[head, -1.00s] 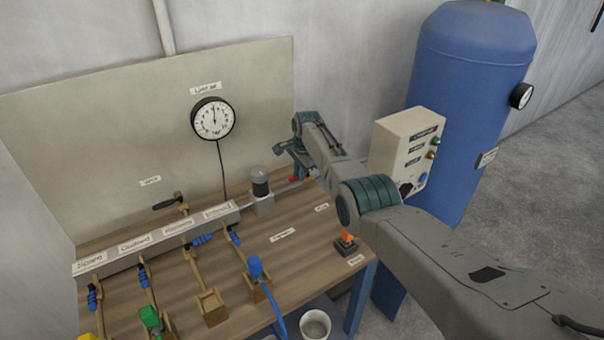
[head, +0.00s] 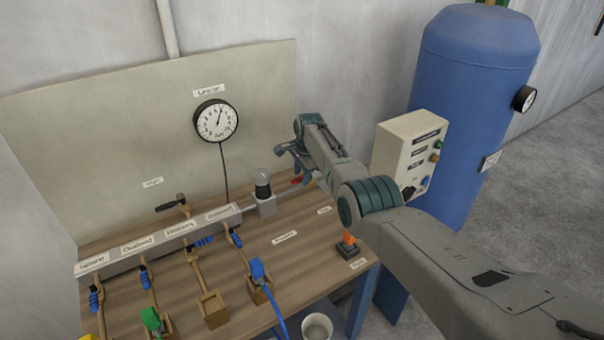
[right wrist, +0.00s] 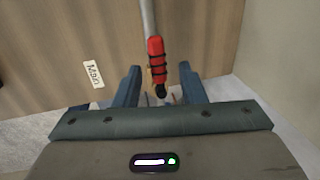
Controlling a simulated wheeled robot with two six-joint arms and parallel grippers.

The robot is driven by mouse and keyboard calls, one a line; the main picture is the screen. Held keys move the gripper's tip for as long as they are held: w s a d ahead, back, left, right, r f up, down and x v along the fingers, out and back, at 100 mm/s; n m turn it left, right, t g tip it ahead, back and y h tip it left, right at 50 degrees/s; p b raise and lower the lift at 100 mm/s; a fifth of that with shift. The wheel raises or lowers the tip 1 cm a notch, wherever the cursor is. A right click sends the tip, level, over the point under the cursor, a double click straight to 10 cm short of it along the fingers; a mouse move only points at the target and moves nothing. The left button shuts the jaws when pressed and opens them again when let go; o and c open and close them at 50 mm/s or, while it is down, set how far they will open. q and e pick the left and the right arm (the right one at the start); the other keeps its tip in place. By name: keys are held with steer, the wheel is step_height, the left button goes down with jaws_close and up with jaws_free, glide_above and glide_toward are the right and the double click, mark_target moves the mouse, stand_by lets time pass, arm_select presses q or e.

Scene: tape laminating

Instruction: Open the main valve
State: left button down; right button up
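The main valve's red handle (right wrist: 156,60) with dark bands is in the right wrist view, by the "Main" label (right wrist: 94,74). It lies roughly in line with the grey pipe (right wrist: 147,18). My right gripper (right wrist: 161,84) is open, with one finger on each side of the handle's near end and a gap to both. In the head view, the right gripper (head: 289,152) is at the back right of the bench, and a bit of the red handle (head: 297,181) shows below it. My left gripper is out of view.
A round gauge (head: 216,121) hangs on the back panel, its needle just right of upright. Left of the red handle is a clear-domed unit (head: 263,187). Several blue-handled branch valves line the wooden bench (head: 300,255). A control box (head: 408,150) and blue tank (head: 475,90) stand at right.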

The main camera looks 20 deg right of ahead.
steer(key=shift+r, duration=0.5)
step_height(320, 180, up, 10)
steer(key=s, duration=0.2)
steer(key=shift+d+f+b, duration=0.2)
steer(key=shift+d+b, duration=0.1)
steer(key=shift+b, duration=0.15)
